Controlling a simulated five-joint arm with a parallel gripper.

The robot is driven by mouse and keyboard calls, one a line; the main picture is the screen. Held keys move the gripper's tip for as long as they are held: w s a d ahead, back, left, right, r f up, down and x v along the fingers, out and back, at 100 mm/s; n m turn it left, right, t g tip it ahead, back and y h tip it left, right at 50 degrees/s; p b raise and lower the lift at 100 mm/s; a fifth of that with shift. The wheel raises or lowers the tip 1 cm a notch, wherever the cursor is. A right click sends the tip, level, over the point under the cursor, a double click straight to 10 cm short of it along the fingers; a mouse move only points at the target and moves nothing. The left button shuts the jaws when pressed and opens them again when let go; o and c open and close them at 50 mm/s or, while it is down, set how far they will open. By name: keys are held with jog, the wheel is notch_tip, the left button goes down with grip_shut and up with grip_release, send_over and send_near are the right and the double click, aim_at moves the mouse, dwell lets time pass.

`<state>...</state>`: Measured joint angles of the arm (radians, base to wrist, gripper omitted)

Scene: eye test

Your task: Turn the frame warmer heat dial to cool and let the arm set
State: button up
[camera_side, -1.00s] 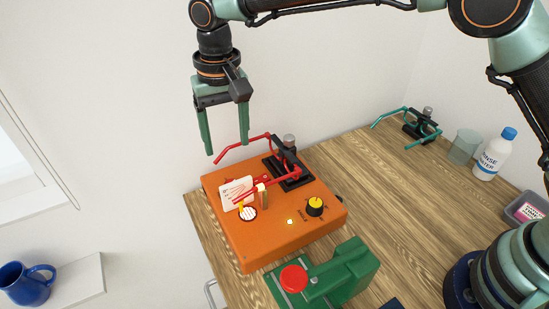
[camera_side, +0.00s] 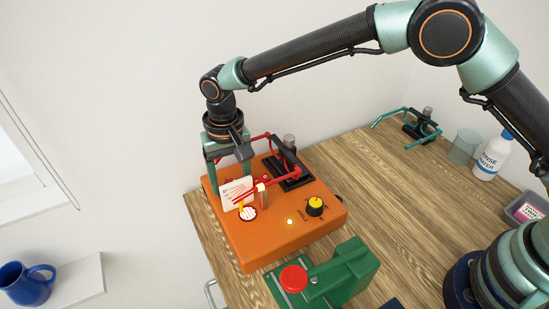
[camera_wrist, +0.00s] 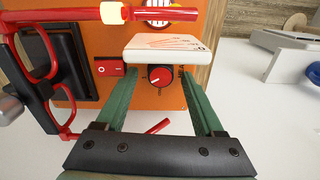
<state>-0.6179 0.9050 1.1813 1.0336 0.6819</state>
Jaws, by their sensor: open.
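The orange frame warmer (camera_side: 270,238) bears a red spectacle frame in a black clamp (camera_side: 291,174). One red spectacle arm with a cream band (camera_side: 261,187) crosses near the round vent (camera_side: 247,214). A black dial with a yellow cap (camera_side: 315,206) is at the box's right. In the wrist view a second dial, black with a red cap (camera_wrist: 160,77), shows between my fingers; in the side view it is hidden. My gripper (camera_side: 229,184) is open, behind the card.
A red rocker switch (camera_wrist: 109,68) is beside the red-capped dial. A small light (camera_side: 290,222) glows. A green box with a red button (camera_side: 293,279) is in front. A green frame in a clamp (camera_side: 422,127), a beaker (camera_side: 463,147) and a bottle (camera_side: 491,156) stand right.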

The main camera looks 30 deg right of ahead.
grip_shut()
jog(key=shift+n, duration=0.3)
jog(key=n, duration=0.5)
jog(key=shift+r, duration=0.1)
jog(key=n, duration=0.6)
dwell(0.4)
grip_release()
jog(key=shift+a, duration=0.1)
